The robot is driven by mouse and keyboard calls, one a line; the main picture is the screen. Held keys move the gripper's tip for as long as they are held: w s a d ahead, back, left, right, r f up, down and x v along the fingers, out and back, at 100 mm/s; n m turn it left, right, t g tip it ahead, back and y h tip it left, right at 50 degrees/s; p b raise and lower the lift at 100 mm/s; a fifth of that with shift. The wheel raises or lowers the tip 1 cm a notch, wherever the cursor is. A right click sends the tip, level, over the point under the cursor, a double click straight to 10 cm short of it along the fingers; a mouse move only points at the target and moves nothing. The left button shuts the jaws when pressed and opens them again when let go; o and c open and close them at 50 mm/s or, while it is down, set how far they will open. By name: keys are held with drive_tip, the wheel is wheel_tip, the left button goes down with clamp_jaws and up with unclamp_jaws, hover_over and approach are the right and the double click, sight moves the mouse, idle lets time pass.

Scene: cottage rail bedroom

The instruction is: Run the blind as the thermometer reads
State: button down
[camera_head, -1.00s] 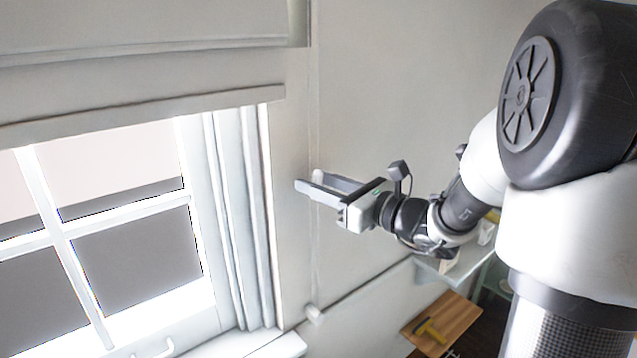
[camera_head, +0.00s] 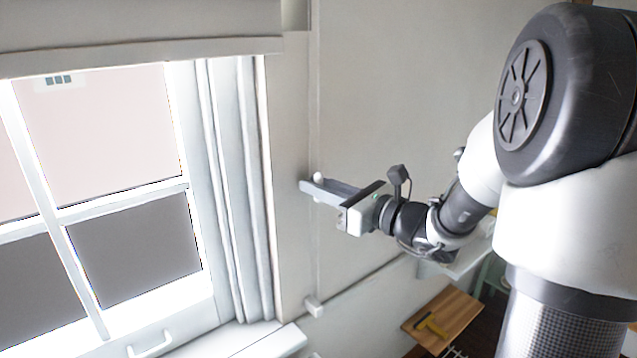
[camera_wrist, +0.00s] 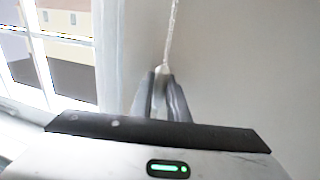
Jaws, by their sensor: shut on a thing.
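The pale blind (camera_head: 140,55) hangs across the top of the window, with its lower edge above the upper panes. A thin cord (camera_wrist: 172,30) comes down the wall to a whitish knob (camera_wrist: 162,70). My gripper (camera_head: 310,186) is at the wall right of the window, shut on the cord's knob. The knob also shows at the fingertips in the head view (camera_head: 318,177). In the wrist view my two grey fingers (camera_wrist: 162,88) meet around the knob's lower part. No thermometer shows in these frames.
The window (camera_head: 120,200) with its white bars is at the left, with a handle (camera_head: 150,345) on its lower rail. A small white block (camera_head: 313,307) is on the wall below my gripper.

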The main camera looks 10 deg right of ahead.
wheel_tip(320, 180, down, 30)
drive_tip(key=b, duration=1.9)
drive_tip(key=shift+r, duration=0.1)
drive_tip(key=shift+s, duration=0.1)
drive_tip(key=c, duration=1.7)
unclamp_jaws()
drive_tip(key=shift+d+r, duration=0.1)
drive_tip(key=p+v, duration=0.2)
drive_tip(key=v, duration=1.5)
drive_tip(key=shift+s+d, duration=0.1)
